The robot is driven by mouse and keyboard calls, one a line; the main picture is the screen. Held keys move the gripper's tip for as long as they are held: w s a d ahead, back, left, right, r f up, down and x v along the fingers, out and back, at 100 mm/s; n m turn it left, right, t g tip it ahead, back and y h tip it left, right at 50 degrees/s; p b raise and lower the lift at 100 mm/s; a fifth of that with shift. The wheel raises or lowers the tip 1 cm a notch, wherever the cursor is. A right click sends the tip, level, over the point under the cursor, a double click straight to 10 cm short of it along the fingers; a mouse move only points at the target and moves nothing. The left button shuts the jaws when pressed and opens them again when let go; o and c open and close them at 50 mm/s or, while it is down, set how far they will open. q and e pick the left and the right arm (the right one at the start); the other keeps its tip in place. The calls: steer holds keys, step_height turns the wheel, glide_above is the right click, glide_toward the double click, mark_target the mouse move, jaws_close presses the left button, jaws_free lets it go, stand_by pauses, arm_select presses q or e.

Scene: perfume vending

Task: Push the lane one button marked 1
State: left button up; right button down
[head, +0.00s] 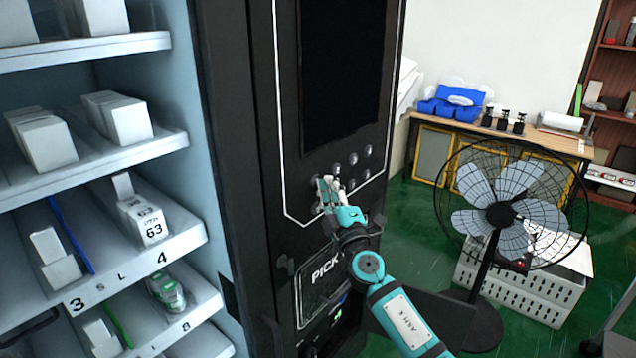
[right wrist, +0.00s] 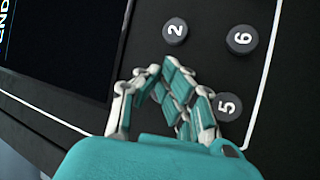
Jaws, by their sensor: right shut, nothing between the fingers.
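The black vending machine (head: 232,120) has a panel of round buttons below its dark screen (head: 340,70). My right gripper (head: 327,184) is at the left part of this panel, its fingers shut and empty. In the right wrist view the fingertips (right wrist: 160,72) lie over the panel, beside the button marked 2 (right wrist: 175,31). The button marked 6 (right wrist: 241,39) and the button marked 5 (right wrist: 229,106) also show there. The button marked 1 is not visible; the fingers cover the spot next to 2 and 5. I cannot tell whether the fingertips touch the panel.
White shelves (head: 120,150) with boxed goods stand at the left. A PICK-labelled hatch (head: 322,290) is below the panel. A standing fan (head: 505,205), a white crate (head: 520,290) and a wooden table (head: 560,145) are to the right. Green floor lies between.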

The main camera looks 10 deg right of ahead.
steer(key=shift+s, duration=0.1)
steer(key=shift+s+d, duration=0.45)
steer(key=shift+s, duration=0.1)
steer(key=s+d, duration=0.1)
steer(key=s, duration=0.1)
steer(key=s+d+p, duration=0.1)
steer(key=s+d, duration=0.1)
stand_by(0.5)
steer(key=shift+f, duration=0.15)
stand_by(0.4)
